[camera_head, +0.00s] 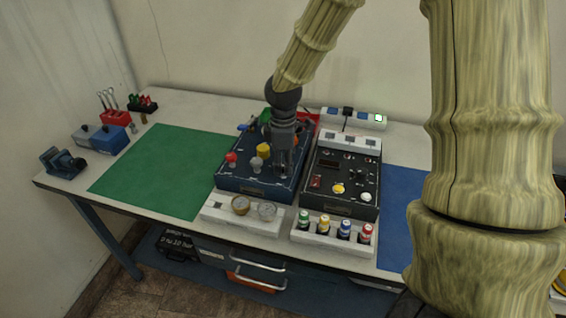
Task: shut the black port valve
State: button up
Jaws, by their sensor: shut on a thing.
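The blue trainer box (236,182) stands near the middle of the table with its knobs on top. My gripper (283,168) points down over the right front part of this box, in line with the red knob (231,158) and the pale grey knob (256,163). Its fingers are closed at the place of the black port valve, which they mostly hide. How far the valve is turned cannot be seen. A yellow knob (264,150) stands just left of the fingers.
A black control box (345,175) stands close to the right. Gauges (240,205) and several coloured bottles (325,225) stand in front. The green mat (160,170) at left is clear. A white power strip (365,118) lies at the back.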

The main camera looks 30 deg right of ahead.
jog(key=shift+r, duration=0.15)
jog(key=m+p, duration=0.2)
jog(key=shift+r+m, duration=0.1)
jog(key=shift+m, duration=0.3)
jog(key=m+p, duration=0.2)
jog(key=m, duration=0.1)
jog(key=shift+w+m, duration=0.1)
jog(key=shift+m, duration=0.2)
jog(key=m+p, duration=0.2)
jog(key=m, duration=0.1)
jog(key=shift+m, duration=0.3)
jog(key=m+p, duration=0.1)
jog(key=m, duration=0.2)
jog(key=shift+m, duration=0.3)
jog(key=m+p, duration=0.2)
jog(key=m, duration=0.3)
jog(key=shift+w+d, duration=0.1)
jog(key=m+p, duration=0.2)
jog(key=m, duration=0.3)
jog(key=shift+m, duration=0.3)
